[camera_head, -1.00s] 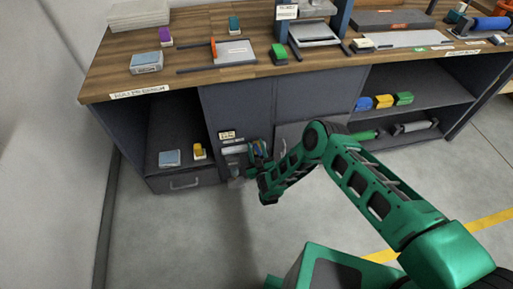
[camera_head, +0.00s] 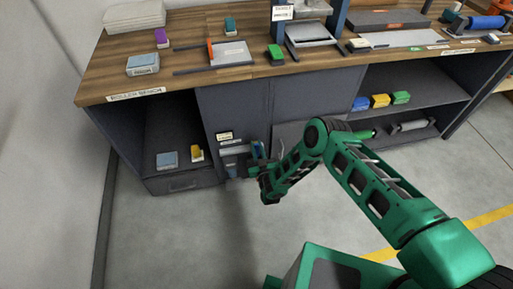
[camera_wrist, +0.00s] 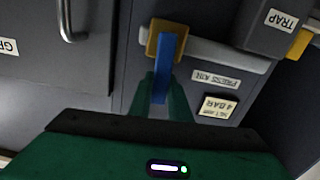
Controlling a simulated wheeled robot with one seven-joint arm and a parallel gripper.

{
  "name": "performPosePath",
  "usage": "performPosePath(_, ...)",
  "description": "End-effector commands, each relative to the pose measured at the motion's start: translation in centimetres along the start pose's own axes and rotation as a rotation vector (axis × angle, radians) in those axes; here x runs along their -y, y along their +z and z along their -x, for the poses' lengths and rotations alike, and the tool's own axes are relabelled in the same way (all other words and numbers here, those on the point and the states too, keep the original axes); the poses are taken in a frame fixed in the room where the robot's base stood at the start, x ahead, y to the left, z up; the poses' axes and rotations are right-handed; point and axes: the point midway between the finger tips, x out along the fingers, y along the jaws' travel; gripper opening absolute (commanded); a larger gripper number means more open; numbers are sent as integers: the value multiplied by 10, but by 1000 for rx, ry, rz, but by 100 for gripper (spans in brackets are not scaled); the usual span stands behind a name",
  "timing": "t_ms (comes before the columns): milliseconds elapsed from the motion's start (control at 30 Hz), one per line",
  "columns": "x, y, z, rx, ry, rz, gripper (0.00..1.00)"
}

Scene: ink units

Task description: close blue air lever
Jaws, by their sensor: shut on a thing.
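The blue air lever (camera_wrist: 162,68) sticks out from a yellow valve body (camera_wrist: 166,38) on a grey pipe (camera_wrist: 215,53) in the wrist view. My gripper (camera_wrist: 164,98) is shut on the lever, with its green fingers on either side. The lever points toward my palm, across the pipe rather than along it. In the head view my gripper (camera_head: 256,165) is low at the bench front, and the blue of the lever (camera_head: 257,149) shows just above it. The yellow valve body is not clear there.
Labels reading PRESS AIR (camera_wrist: 216,79) and 4 BAR (camera_wrist: 218,106) sit beside the pipe. A dark TRAP box (camera_wrist: 276,27) and a second yellow part (camera_wrist: 300,42) are to the right. A door handle (camera_wrist: 73,20) stands out at left. The floor before the bench is clear.

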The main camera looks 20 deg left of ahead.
Motion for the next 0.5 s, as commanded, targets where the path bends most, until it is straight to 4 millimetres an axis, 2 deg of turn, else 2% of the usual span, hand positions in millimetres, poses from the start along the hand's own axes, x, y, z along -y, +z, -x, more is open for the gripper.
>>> performPosePath(33,-1,1,1,2,0,-1,0)
performPosePath(67,-1,1,1,2,0,-1,22)
performPosePath(100,-1,1,1,2,0,-1,31)
performPosePath(133,0,1,1,2,0,0,36)
performPosePath(500,0,1,5,2,-1,1,36)
